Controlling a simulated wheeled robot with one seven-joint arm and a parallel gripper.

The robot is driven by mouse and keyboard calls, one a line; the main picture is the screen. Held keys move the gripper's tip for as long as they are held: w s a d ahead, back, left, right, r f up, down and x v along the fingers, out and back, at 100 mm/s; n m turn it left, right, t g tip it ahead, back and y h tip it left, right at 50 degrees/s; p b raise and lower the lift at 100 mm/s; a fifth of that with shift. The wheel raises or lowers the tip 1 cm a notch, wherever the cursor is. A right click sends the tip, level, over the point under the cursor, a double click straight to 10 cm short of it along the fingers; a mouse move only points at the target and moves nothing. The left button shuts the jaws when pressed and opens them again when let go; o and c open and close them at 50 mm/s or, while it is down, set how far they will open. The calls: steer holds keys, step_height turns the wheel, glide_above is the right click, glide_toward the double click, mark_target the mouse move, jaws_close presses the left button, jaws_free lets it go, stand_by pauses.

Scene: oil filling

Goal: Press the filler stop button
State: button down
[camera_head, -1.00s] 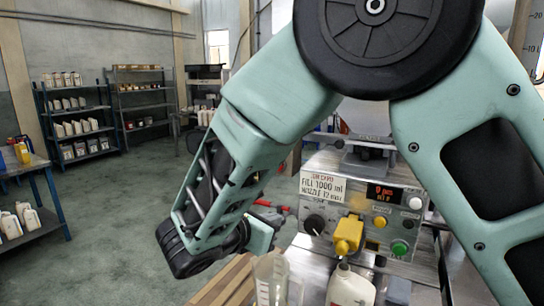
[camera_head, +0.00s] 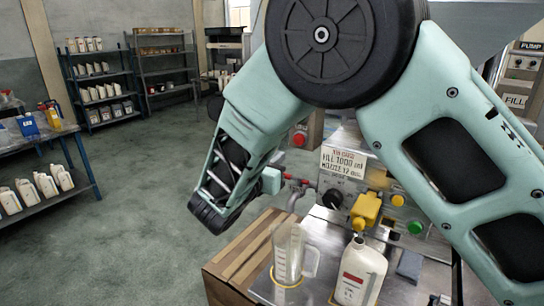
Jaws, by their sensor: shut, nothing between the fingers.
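The filler panel (camera_head: 355,148) stands right of centre, with a sign reading FILL 1000 ml. A yellow button (camera_head: 397,200) and a green button (camera_head: 415,227) show on its right side; my arm covers part of the panel there. A red round button (camera_head: 299,139) sits on a box behind, left of the sign. I cannot read which one is the stop. My gripper (camera_head: 271,181) shows only in part, at the end of my bent arm, left of the panel and apart from the buttons. It is shut and empty; its fingertips are hard to make out.
A yellow nozzle (camera_head: 365,210) hangs over a white bottle (camera_head: 360,276). A clear measuring jug (camera_head: 288,250) stands left of the bottle on the bench. Shelves (camera_head: 100,88) stand far left; the floor between is clear.

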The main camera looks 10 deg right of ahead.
mark_target(299, 141)
steer(key=p+x, duration=0.2)
steer(key=x, duration=0.2)
steer(key=p+x, duration=0.2)
steer(key=x, duration=0.3)
steer(key=shift+r, duration=0.2)
steer(key=shift+w+d+f, duration=0.15)
steer(key=shift+w+d, duration=0.05)
steer(key=shift+w, duration=0.05)
